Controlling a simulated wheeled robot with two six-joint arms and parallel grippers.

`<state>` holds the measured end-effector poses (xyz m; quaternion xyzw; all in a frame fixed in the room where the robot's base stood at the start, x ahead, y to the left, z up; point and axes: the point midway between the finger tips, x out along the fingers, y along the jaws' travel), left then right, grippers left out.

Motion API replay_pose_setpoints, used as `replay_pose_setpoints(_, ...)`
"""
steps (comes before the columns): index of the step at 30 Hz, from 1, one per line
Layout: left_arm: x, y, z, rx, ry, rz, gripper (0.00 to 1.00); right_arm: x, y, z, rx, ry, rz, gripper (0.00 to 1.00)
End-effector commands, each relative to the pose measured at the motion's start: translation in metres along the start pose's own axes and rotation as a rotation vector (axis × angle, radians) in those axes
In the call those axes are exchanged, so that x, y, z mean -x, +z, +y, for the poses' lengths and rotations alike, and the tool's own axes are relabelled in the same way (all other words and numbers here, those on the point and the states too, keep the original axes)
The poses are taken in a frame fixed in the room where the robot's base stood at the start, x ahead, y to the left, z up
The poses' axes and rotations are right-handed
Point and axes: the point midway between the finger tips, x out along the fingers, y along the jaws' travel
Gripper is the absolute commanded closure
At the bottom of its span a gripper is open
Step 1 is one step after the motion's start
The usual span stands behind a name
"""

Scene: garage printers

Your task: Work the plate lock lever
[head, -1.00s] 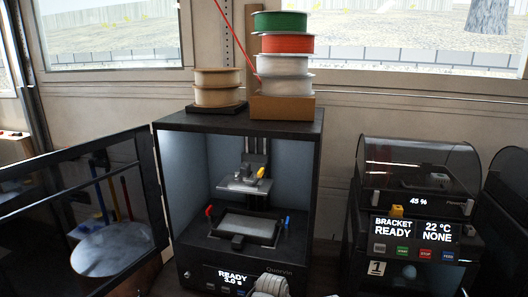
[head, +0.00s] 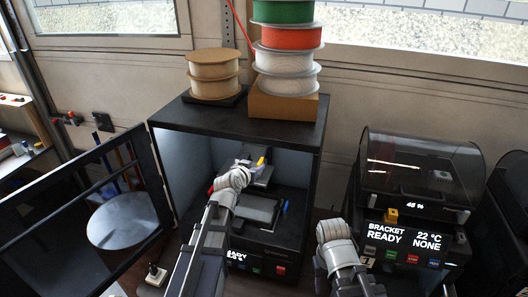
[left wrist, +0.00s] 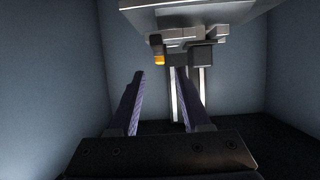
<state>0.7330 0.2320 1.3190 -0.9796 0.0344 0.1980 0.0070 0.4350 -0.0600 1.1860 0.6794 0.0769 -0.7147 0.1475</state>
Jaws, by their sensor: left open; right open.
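The resin printer's build plate head (head: 258,174) hangs inside the open cabinet, with a small yellow lever (head: 261,161) on top. In the left wrist view the plate (left wrist: 190,14) is seen from below, and the yellow piece (left wrist: 159,60) shows under its edge. My left gripper (head: 243,164) is inside the cabinet, close to the plate in the head view. Its two fingers (left wrist: 158,98) are apart with nothing between them, below the plate and yellow piece in the wrist picture. My right gripper (head: 333,226) is outside, right of the cabinet; its fingers are not clearly seen.
The cabinet (head: 235,112) carries filament spools (head: 286,60) on top. Its door (head: 100,200) stands open on the left. A resin tray (head: 254,209) with a blue lever (head: 284,207) lies below the plate. A second printer (head: 418,180) stands at the right.

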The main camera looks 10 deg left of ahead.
Motion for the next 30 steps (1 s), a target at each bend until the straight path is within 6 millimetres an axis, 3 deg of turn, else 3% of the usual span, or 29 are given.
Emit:
replay_pose_setpoints(10, -0.008, 0.000, -0.001, 0.000, -0.001, 0.002, 0.53, -0.003, 0.000, 0.000, 0.001, 0.000, 0.000, 0.50)
replay_pose_setpoints(24, -0.072, 0.001, -0.001, 0.001, -0.001, 0.001, 0.53, -0.028, -0.002, -0.003, 0.003, 0.000, 0.001, 0.50)
replay_pose_setpoints(30, -0.078, -0.001, -0.001, 0.000, -0.001, 0.001, 0.53, -0.029, -0.002, -0.003, 0.003, 0.000, 0.001, 0.50)
